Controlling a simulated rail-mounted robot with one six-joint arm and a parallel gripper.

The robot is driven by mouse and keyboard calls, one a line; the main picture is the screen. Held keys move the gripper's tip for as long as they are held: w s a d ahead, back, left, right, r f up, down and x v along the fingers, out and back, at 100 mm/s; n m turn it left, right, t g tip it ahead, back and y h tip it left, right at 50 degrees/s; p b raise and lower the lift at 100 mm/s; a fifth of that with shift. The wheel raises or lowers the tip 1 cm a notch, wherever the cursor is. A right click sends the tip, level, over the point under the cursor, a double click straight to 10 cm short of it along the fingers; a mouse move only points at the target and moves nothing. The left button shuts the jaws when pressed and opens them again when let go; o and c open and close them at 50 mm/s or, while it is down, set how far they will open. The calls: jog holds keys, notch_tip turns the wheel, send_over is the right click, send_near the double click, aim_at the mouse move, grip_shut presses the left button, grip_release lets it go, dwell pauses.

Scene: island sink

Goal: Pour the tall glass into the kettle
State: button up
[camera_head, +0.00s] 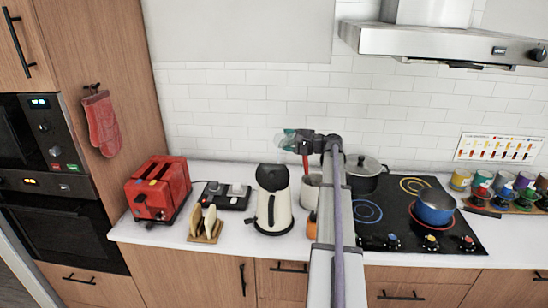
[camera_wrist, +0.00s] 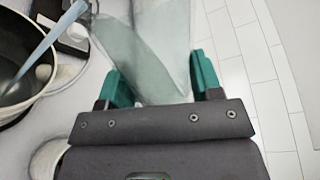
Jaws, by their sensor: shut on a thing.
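The tall glass (camera_wrist: 150,45) is clear and slightly green. It lies between the green fingertips of my gripper (camera_wrist: 155,88), which is shut on it in the wrist view. In the head view my gripper (camera_head: 302,141) holds the glass (camera_head: 286,135) high over the counter, tipped over to near level with its far end to the left. The cream kettle (camera_head: 274,212) with black top and handle stands on the counter below, slightly left of the glass. The glass is apart from the kettle. I cannot tell whether it holds any liquid.
A pale utensil pot (camera_head: 309,193) stands just right of the kettle. Left are a black scale-like device (camera_head: 222,195), a toast rack (camera_head: 206,226) and a red toaster (camera_head: 158,188). Right are a dark lidded pot (camera_head: 366,172) and a blue pan (camera_head: 434,207) on the hob.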

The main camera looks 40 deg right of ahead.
aim_at(291, 136)
jog(key=shift+r, duration=0.15)
jog(key=shift+s+a+r+n+p, duration=0.25)
jog(key=shift+a+r+n+p, duration=0.3)
jog(key=shift+a+n+p, duration=0.35)
dwell(0.5)
jog(key=shift+r+n+h+p, duration=0.35)
jog(key=shift+r+n+h, duration=0.15)
jog(key=shift+n, duration=0.3)
dwell(0.3)
jog(key=shift+s+a+r, duration=0.1)
jog(key=shift+r, duration=0.05)
